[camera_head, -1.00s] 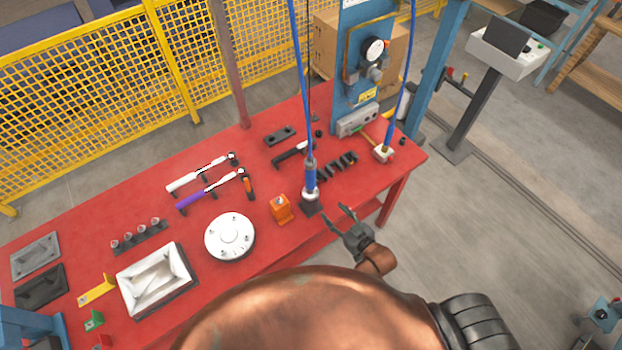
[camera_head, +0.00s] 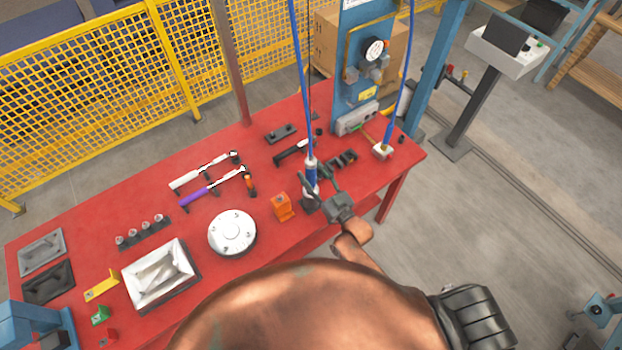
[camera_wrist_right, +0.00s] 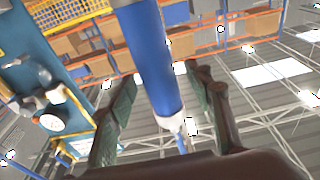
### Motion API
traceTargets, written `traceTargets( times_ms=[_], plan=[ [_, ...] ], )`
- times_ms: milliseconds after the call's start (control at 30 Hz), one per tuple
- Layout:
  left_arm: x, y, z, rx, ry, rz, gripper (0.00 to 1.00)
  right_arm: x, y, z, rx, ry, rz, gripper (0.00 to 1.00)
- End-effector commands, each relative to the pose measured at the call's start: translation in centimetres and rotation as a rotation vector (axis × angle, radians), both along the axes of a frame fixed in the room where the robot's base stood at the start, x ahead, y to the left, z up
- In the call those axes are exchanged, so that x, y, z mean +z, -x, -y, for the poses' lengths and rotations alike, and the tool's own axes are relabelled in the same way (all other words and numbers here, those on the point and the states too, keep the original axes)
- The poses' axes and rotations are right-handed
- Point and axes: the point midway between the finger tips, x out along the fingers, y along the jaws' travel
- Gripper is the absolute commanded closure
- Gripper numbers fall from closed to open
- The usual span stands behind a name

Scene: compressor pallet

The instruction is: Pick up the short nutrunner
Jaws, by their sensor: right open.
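The short nutrunner, as I take it, is the upright blue tool (camera_head: 311,186) with a white collar on top, hanging from a blue hose and standing at a dark block (camera_head: 311,206) on the red table. My right gripper (camera_head: 314,178) reaches it from the front right, with its open fingers on either side of it. In the right wrist view the blue body (camera_wrist_right: 148,55) passes between the two open fingers (camera_wrist_right: 160,78); contact cannot be told. The gripper partly hides the tool's lower part. My left gripper is not in view.
An orange block (camera_head: 282,207) stands just left of the tool. A white round flange (camera_head: 232,232) and two torque wrenches (camera_head: 212,187) lie further left. A blue post (camera_head: 350,60) stands behind.

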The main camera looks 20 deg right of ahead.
Motion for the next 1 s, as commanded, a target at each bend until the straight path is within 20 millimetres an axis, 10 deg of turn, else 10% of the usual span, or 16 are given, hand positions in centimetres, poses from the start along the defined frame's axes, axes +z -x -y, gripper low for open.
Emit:
traceTargets(
  times_ms=[367, 1000],
  plan=[
    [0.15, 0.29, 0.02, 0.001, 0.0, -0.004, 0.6, 0.05, -0.97, -0.36, 0.0, 0.0, -0.001, 0.54],
    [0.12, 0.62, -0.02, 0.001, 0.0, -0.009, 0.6, 0.05, -0.94, -0.33, 0.0, 0.001, -0.002, 0.98]
  ],
)
